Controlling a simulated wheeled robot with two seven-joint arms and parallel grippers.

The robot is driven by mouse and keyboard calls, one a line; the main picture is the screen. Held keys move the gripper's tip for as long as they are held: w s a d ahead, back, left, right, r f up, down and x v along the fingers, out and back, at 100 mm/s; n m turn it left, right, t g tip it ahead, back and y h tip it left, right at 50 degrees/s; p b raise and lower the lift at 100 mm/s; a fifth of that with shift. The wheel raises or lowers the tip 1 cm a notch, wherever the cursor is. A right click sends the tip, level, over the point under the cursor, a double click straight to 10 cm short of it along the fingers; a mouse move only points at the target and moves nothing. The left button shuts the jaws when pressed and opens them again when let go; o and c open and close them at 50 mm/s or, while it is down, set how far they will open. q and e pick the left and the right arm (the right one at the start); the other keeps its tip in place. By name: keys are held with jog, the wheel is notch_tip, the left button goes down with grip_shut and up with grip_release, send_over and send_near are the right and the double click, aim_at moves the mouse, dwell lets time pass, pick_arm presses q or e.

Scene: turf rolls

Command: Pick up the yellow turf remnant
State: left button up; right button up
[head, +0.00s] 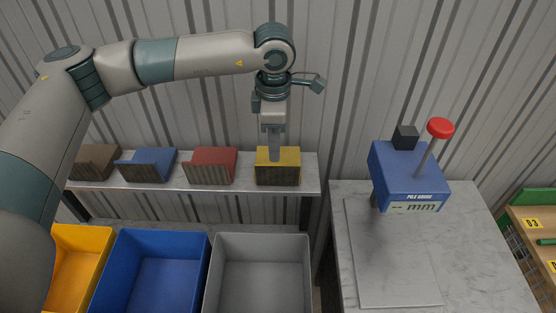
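The yellow turf remnant (291,156) sits at the right end of the narrow shelf, with a yellow top and a brown ribbed front. My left gripper (274,157) points straight down at it from above. Its fingertips overlap the remnant's top in the picture. The fingers show as one narrow shape, so I cannot tell whether they are apart, closed, or touching the remnant. My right gripper is not in view.
The shelf (222,186) also holds red (211,160), blue (147,161) and brown (95,160) pieces. Yellow (84,240), blue (150,235) and grey (262,239) bins stand below. A blue pile gauge (405,172) with a red knob stands on the right table (470,240).

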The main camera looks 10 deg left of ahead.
aim_at(276, 164)
pick_arm(q)
notch_tip(276, 164, down, 4)
jog(key=shift+w+r+p, duration=0.15)
jog(key=shift+r+p, duration=0.1)
jog(key=shift+p, duration=0.4)
jog(key=shift+f, duration=0.35)
jog(key=shift+w+f+p, duration=0.1)
jog(key=shift+f+p, duration=0.2)
jog(key=shift+p, duration=0.3)
jog(key=shift+w+f+p, duration=0.15)
jog(key=shift+f+p, duration=0.6)
jog(key=shift+p, duration=0.05)
notch_tip(276, 164, down, 2)
jog(key=shift+w+p, duration=0.15)
jog(key=shift+p, duration=0.4)
jog(key=shift+f, duration=0.5)
